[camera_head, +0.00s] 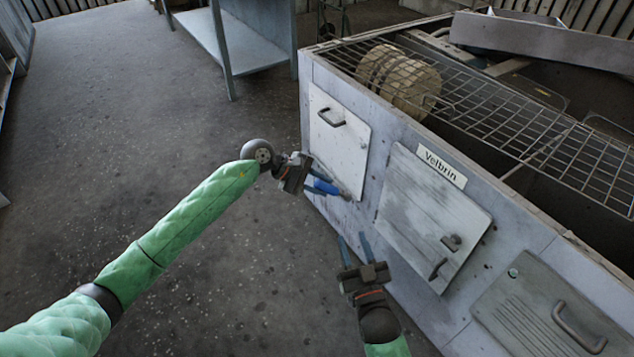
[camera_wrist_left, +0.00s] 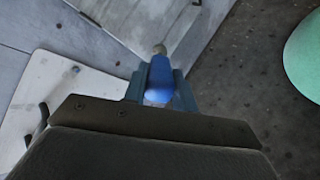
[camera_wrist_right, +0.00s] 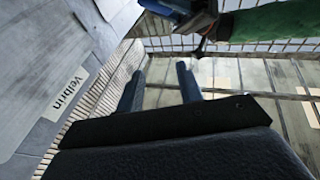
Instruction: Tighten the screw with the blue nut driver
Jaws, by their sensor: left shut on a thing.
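The blue nut driver (camera_head: 326,187) is in my left gripper (camera_head: 318,180), by the lower right corner of the first white door (camera_head: 338,140). In the left wrist view the blue handle (camera_wrist_left: 160,78) sits between the two fingers, and its brass-coloured tip (camera_wrist_left: 160,48) points away toward the housing front. I cannot tell whether the tip touches anything. The screw cannot be made out; the tip area hides the spot. My right gripper (camera_head: 354,250) is open and empty, lower down before the middle door. The right wrist view (camera_wrist_right: 160,88) shows its fingers apart with nothing between.
The blower housing (camera_head: 440,150) fills the right side, with a middle door (camera_head: 430,215), a lower right door (camera_head: 550,315) and a wire grid (camera_head: 500,110) on top. A metal table (camera_head: 225,35) stands behind. The floor (camera_head: 120,130) at left is clear.

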